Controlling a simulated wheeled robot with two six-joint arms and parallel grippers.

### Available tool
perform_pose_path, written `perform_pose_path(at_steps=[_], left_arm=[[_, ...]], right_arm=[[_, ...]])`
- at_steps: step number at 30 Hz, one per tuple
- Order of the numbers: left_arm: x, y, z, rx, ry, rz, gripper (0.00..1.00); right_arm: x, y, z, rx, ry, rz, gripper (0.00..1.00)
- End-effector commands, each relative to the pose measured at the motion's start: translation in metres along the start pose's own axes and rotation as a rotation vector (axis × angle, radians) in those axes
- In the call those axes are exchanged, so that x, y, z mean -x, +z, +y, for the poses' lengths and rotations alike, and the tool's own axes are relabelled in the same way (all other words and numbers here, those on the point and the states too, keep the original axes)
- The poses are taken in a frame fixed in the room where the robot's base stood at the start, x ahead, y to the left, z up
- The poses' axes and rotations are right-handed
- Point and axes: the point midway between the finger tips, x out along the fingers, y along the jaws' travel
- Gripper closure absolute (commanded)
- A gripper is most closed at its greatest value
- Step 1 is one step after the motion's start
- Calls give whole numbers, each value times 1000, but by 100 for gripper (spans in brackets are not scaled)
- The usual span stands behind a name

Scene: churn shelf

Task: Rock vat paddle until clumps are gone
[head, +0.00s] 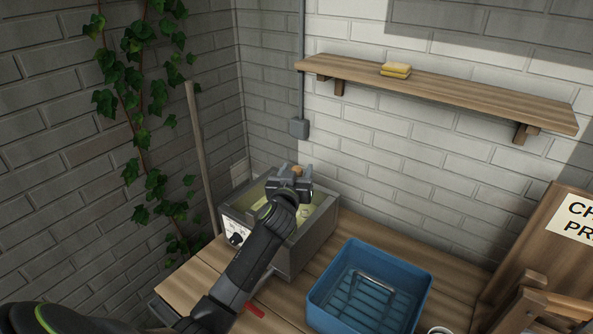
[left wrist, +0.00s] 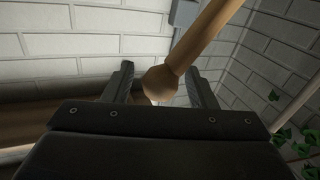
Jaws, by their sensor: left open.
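The grey metal vat (head: 318,222) stands on the wooden bench in the corner, with pale yellowish liquid (head: 312,211) inside. My left gripper (head: 290,172) is open above the vat, and my arm hides part of the liquid. The paddle's wooden handle (head: 297,170) shows as a small knob at the fingertips. In the left wrist view the paddle handle (left wrist: 198,50) slants down to a round knob between the open fingers of my left gripper (left wrist: 158,85). I cannot tell whether a finger touches it. Clumps cannot be made out clearly. My right gripper is not in view.
A blue bin (head: 330,295) stands on the bench right of the vat. A wooden sign board (head: 535,235) stands at right. A pole (head: 201,155) leans at left by the ivy.

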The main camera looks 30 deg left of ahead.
Motion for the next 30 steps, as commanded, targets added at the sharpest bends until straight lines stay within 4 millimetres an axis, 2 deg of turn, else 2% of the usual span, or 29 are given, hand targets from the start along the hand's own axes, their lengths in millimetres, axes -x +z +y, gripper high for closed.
perform_pose_path(at_steps=[7, 18, 19, 26, 30], left_arm=[[0, 0, 0, 0, 0, 1, 50], [0, 0, 0, 0, 0, 0, 98], [0, 0, 0, 0, 0, 0, 100], [-2, 0, 1, 5, 0, -2, 100], [-13, -1, 4, 28, 0, -9, 100]], right_arm=[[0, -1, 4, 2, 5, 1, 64], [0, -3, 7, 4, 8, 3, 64], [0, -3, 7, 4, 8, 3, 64], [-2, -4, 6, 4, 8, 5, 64], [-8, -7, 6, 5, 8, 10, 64]])
